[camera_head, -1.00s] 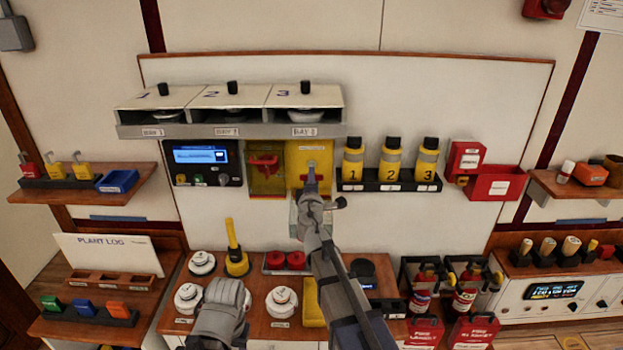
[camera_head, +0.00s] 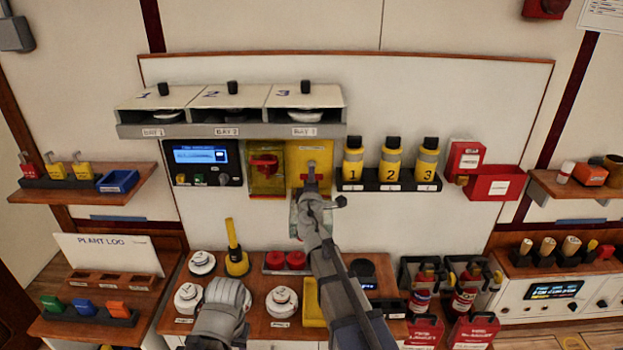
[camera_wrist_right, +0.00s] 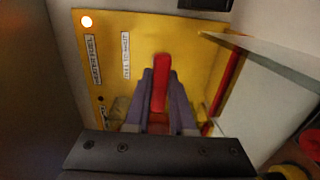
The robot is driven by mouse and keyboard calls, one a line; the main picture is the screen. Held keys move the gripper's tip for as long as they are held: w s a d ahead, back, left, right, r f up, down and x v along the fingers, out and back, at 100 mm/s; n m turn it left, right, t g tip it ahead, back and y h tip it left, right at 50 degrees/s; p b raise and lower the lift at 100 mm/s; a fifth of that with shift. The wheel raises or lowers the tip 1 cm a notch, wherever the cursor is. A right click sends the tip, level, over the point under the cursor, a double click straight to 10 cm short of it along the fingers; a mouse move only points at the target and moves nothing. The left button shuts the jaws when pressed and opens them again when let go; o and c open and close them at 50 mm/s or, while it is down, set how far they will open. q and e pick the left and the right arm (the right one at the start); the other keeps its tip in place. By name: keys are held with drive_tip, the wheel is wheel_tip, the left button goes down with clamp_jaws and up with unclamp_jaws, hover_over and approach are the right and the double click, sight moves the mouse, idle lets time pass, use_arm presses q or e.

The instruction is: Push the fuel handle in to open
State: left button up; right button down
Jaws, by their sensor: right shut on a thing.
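The fuel handle (camera_wrist_right: 160,82) is a red bar on a yellow plate (camera_wrist_right: 105,60), seen in the right wrist view. The plate also shows in the head view (camera_head: 303,155), where my arm hides most of the handle. My right gripper (camera_wrist_right: 160,78) is shut on the red handle, with one dark finger on each side. It also shows in the head view (camera_head: 311,182), reaching up to the plate. The head view shows a grey part of my left arm at the bottom, but its fingers do not show.
A clear flap (camera_wrist_right: 270,60) stands out beside the plate. Left of the plate is a second yellow box with a red handle (camera_head: 264,164). A screen panel (camera_head: 202,162) is further left. Yellow numbered bottles (camera_head: 391,160) stand close on the right. Shelf bays (camera_head: 232,112) are above.

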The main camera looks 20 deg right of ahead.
sight(312, 164)
drive_tip(key=x, duration=0.4)
drive_tip(key=shift+w, duration=0.15)
drive_tip(key=c, duration=0.8)
unclamp_jaws()
drive_tip(key=shift+o, duration=0.2)
drive_tip(key=shift+s, duration=0.2)
drive_tip(key=v, duration=0.7)
drive_tip(key=shift+s+a, duration=0.1)
drive_tip(key=shift+s, duration=0.25)
